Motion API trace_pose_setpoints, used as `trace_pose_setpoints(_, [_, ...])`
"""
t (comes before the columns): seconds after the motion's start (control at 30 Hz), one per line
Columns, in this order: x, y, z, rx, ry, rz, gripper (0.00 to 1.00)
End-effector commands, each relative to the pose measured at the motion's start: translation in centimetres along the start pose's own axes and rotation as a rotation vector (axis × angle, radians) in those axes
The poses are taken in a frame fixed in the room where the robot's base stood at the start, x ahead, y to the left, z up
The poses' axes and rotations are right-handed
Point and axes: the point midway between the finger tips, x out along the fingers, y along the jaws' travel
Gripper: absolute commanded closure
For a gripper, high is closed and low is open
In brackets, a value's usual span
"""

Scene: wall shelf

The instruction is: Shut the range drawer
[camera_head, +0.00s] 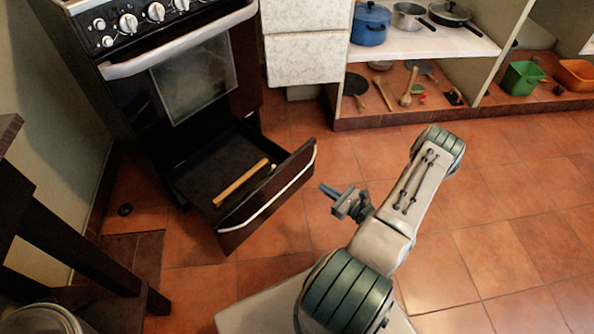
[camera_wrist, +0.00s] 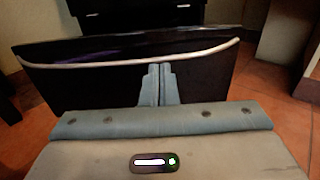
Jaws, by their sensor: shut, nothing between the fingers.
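The range (camera_head: 170,70) stands at the upper left of the head view. Its bottom drawer (camera_head: 225,172) is pulled out, with a wooden rolling pin (camera_head: 240,183) lying inside. The drawer front has a pale curved handle (camera_head: 270,200). My gripper (camera_head: 328,190) is shut and empty, just right of the drawer front in the head view, with a small gap showing there. In the wrist view my gripper's fingers (camera_wrist: 160,84) point at the middle of the drawer front (camera_wrist: 90,84), their tips near the handle (camera_wrist: 110,62). I cannot tell whether they touch it.
A dark wooden table (camera_head: 60,230) stands at the left. At the back, a shelf (camera_head: 420,42) holds a blue pot (camera_head: 370,24) and pans, with utensils and a green bin (camera_head: 522,78) below. The tiled floor (camera_head: 490,220) at the right is clear.

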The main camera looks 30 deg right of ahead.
Motion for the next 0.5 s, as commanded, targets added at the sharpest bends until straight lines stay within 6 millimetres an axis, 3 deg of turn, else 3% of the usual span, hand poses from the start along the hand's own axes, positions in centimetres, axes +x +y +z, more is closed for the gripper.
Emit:
trace_pose_setpoints(0.1, [0.0,-0.2,-0.7,0.011,-0.004,-0.028,1.0])
trace_pose_setpoints(0.23, [1.4,-0.2,-0.8,0.011,-0.004,-0.028,1.0])
trace_pose_setpoints(0.5, [7.0,-0.3,-0.9,0.009,-0.004,-0.025,1.0])
